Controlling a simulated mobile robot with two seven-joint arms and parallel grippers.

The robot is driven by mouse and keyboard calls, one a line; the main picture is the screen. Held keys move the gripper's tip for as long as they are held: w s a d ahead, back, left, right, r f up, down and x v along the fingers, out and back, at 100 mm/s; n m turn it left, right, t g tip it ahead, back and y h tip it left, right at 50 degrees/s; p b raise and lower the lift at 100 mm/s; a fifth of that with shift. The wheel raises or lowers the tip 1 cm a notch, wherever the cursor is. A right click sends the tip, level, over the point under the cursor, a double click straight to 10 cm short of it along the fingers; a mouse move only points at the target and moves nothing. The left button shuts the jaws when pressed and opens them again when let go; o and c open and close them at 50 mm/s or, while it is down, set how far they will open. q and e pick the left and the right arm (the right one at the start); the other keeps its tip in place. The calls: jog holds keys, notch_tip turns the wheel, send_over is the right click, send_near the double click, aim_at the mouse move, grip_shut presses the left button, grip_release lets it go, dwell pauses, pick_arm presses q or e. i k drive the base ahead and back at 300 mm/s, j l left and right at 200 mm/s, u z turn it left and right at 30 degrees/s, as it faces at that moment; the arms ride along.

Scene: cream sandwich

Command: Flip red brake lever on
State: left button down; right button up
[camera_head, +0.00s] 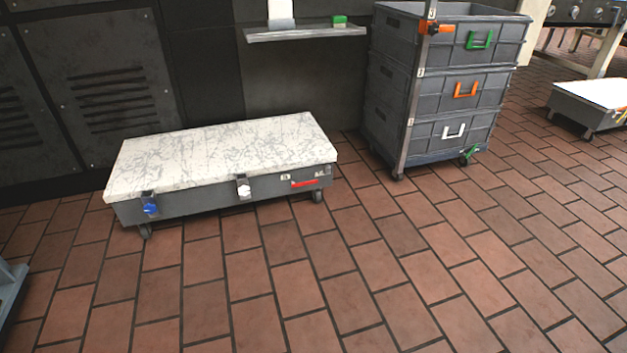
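A small red lever (304,184) lies nearly level on the front side of a low wheeled cart (215,197), near its right end. Small marks sit on the side just above the lever, too small to read. The cart has a white marbled top, a blue part on a bracket at the front left and a white part on a bracket near the middle. Neither of my grippers is in view.
A wheeled stack of grey crates (440,95) with green, orange and white handles stands right of the cart. A wall shelf (305,33) hangs behind. Another low cart (590,100) is at far right. The tiled floor (330,270) in front is clear.

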aim_at(293, 185)
jog(key=i+l+u, duration=0.1)
jog(key=i, duration=0.35)
jog(key=i+l+u, duration=0.1)
jog(key=i+l, duration=0.25)
jog(key=i+l+u, duration=0.1)
jog(key=i+l, duration=0.2)
jog(key=i, duration=0.25)
jog(key=i+l, duration=0.15)
jog(key=l, duration=0.15)
jog(key=i+l+u, duration=0.1)
jog(key=l, duration=0.2)
jog(key=i+l+u, duration=0.1)
jog(key=l, duration=0.2)
jog(key=k+l, duration=0.1)
jog(key=l, duration=0.75)
jog(key=i+l, duration=0.1)
jog(key=i, duration=0.45)
jog(key=j+u, duration=0.05)
